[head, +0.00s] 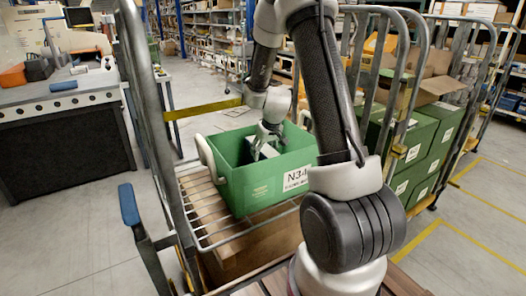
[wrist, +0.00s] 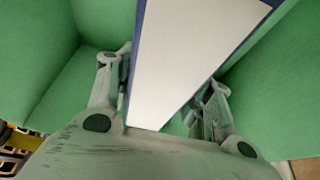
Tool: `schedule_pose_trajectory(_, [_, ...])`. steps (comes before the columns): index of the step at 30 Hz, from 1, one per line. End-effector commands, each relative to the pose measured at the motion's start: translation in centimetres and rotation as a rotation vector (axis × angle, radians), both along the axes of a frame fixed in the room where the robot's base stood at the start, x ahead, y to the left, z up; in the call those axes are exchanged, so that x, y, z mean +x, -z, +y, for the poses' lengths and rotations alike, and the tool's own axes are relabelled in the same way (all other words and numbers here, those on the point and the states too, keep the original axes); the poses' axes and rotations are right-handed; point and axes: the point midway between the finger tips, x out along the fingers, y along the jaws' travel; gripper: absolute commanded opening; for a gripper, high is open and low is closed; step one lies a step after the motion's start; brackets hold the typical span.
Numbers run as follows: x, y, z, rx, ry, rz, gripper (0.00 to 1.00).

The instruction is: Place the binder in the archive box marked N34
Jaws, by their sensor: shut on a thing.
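A green archive box (head: 250,190) with a white label reading N34 stands on a wire shelf of a cart in the head view. My gripper (head: 266,147) reaches down into the open top of the box. In the wrist view my gripper (wrist: 165,105) is shut on the binder (wrist: 190,55), whose broad white face with dark blue edges lies between the two fingers. The green box walls (wrist: 45,75) rise on both sides of it. Only a small pale part of the binder shows in the head view. Its lower end is hidden, so I cannot tell whether it touches the box floor.
The wire shelf (head: 190,204) has upright metal cart frames on its left and right. More green boxes (head: 415,150) and open cardboard cartons stand on a cart at the right.

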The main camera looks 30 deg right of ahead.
Motion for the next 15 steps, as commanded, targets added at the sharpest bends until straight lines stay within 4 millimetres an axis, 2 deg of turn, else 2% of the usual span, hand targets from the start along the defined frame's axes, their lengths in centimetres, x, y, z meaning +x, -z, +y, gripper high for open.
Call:
schedule_pose_trajectory(7, [0.02,0.16,-0.01,0.0,0.0,0.0,0.0])
schedule_pose_trajectory(8, [0.0,0.25,0.0,0.0,0.0,0.0,0.53])
schedule_pose_trajectory(11, [0.0,0.21,0.0,0.0,0.0,0.0,0.71])
schedule_pose_trajectory(15, [-0.01,0.19,0.0,0.0,0.0,0.0,0.73])
